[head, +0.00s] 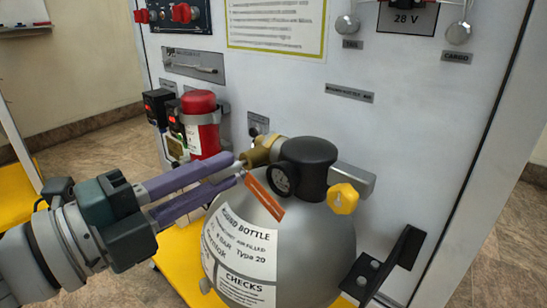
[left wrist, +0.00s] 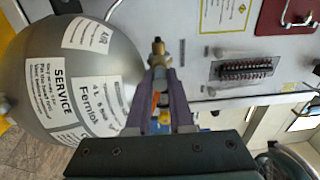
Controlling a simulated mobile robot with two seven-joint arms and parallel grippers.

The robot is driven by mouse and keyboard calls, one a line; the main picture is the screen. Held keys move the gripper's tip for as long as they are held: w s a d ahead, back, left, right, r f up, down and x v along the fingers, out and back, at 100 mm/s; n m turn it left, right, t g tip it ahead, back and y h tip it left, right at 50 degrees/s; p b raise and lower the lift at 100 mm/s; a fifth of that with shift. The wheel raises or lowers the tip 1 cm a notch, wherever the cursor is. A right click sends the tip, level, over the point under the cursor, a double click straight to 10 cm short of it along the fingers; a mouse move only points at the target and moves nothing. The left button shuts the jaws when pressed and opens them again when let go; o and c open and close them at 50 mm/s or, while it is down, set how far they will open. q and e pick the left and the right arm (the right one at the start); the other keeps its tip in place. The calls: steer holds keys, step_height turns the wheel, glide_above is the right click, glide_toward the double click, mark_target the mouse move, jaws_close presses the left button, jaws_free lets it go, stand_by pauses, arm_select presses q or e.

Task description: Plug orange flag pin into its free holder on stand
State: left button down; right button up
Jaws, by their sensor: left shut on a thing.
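The orange flag (head: 265,199) hangs from the pin at the fingertips of my left gripper (head: 241,169), in front of the grey round bottle (head: 315,235). The gripper's purple fingers are shut on the pin, close to the brass fitting (head: 262,150) at the bottle neck; I cannot tell whether the pin touches it. In the left wrist view the gripper (left wrist: 160,80) points toward the brass fitting (left wrist: 157,50), and a bit of the orange flag (left wrist: 155,101) shows between the fingers. I cannot make out the free holder. My right gripper is not in view.
The bottle has a black cap (head: 308,165), a gauge (head: 281,180) and a yellow knob (head: 343,198). A red-topped cylinder (head: 200,125) stands left of it, against the grey panel (head: 440,130). A black bracket (head: 385,265) sticks out at the right. A yellow surface (head: 180,280) lies below.

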arm_select(q)
steer(key=shift+p+v, duration=0.5)
steer(key=shift+v, duration=2.15)
steer(key=shift+s, duration=0.15)
steer(key=shift+d+r, duration=0.1)
steer(key=shift+r, duration=0.05)
